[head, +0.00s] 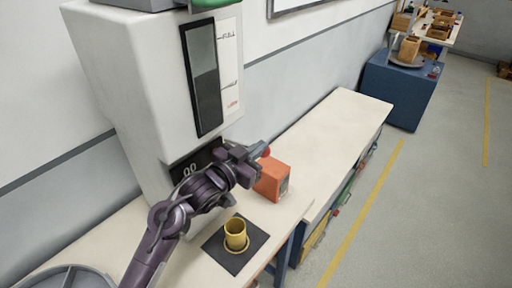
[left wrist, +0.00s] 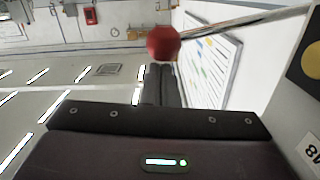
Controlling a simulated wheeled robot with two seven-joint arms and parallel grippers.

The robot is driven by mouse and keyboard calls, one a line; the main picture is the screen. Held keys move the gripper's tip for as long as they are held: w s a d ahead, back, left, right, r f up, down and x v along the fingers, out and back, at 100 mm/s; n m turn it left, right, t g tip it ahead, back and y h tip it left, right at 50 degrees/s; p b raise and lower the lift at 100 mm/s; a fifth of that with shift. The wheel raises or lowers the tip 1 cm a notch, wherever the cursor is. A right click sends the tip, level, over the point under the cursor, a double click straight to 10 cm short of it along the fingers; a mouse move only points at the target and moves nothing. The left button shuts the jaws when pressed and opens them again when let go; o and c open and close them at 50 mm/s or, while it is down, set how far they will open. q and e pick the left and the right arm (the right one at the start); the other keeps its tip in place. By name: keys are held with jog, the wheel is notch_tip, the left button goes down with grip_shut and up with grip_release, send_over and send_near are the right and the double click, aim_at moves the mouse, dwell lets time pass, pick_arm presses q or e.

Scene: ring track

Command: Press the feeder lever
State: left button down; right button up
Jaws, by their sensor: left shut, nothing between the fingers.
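The feeder (head: 125,85) is a tall pale machine at the left of the head view, with a dark level window and a small dark display low on its front. The feeder lever's red knob (head: 265,152) shows just past my left gripper (head: 254,151). In the left wrist view the red knob (left wrist: 163,43) sits on a thin metal rod (left wrist: 245,20), just beyond the shut fingertips (left wrist: 160,68). I cannot tell whether the fingers touch the knob. My left gripper is shut and empty. Its arm hides part of the feeder's lower front. My right gripper is not in view.
A yellow cup (head: 236,235) stands on a dark mat (head: 217,254) below my left arm. An orange box (head: 272,182) stands on the pale bench (head: 325,135) beside the gripper. A blue cabinet (head: 398,88) is farther back. The floor at the right is clear.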

pick_arm(q)
notch_tip(320, 180, down, 7)
jog(key=d+m+b, duration=0.1)
jog(key=m+b, duration=0.1)
jog(key=b, duration=0.2)
jog(key=shift+s, duration=0.45)
